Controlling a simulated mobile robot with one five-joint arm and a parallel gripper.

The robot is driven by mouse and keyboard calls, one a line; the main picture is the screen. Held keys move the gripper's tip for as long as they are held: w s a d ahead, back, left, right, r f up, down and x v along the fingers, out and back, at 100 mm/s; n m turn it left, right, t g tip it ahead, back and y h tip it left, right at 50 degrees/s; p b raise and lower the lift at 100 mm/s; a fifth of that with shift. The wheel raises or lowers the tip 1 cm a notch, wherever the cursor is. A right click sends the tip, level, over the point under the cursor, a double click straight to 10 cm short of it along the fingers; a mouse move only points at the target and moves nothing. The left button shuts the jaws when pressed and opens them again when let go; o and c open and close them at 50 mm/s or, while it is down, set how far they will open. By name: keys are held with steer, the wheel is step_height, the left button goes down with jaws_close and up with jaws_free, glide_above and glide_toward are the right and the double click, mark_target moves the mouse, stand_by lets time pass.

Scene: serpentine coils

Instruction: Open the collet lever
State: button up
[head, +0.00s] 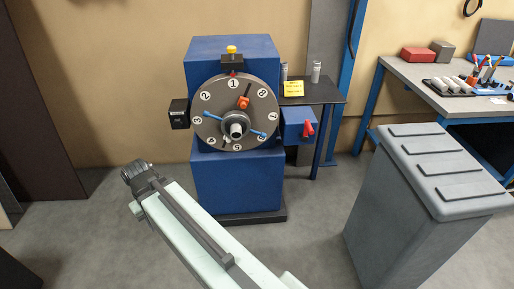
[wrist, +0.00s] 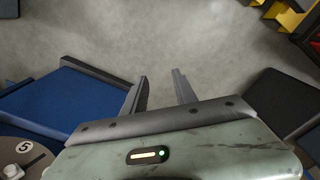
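A blue machine (head: 236,185) stands ahead with a round grey numbered dial (head: 212,131). On the dial are an orange-red knob (head: 243,102) and thin blue-tipped bars (head: 258,134) around a grey hub (head: 236,129). I cannot tell for sure which of these is the collet lever. In the wrist view, my gripper (wrist: 161,90) is open and empty over bare floor. Part of the dial (wrist: 20,150) with number 5 shows at lower left. The red lever is not in the wrist view.
A grey bin (head: 425,200) stands at the right front. Behind the machine's right side is a dark side table (head: 325,91) with small metal cylinders. A workbench (head: 415,76) with tools is at far right. Floor is free between the machine and the bin.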

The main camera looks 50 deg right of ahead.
step_height(320, 180, down, 11)
steer(key=w+m+b, duration=0.1)
steer(key=w+b, duration=0.1)
steer(key=b, duration=0.7)
steer(key=w+d+r+m+t+y, duration=0.25)
steer(key=d+m, duration=0.25)
steer(key=d, duration=0.4)
steer(key=w+d+r+m+t+y, duration=0.25)
steer(key=w+d+m, duration=0.2)
steer(key=d, duration=0.45)
steer(key=m+t+h+b, duration=0.1)
steer(key=m+t+h, duration=0.5)
steer(key=m+t, duration=0.7)
glide_toward(258, 133)
steer(key=w+m+g, duration=0.1)
steer(key=w, duration=0.2)
steer(key=w+m+g, duration=0.1)
steer(key=w, duration=0.3)
steer(key=w+m+g, duration=0.1)
steer(key=w, duration=0.2)
steer(key=shift+w+d, duration=0.25)
steer(key=shift+w, duration=0.15)
jaws_close()
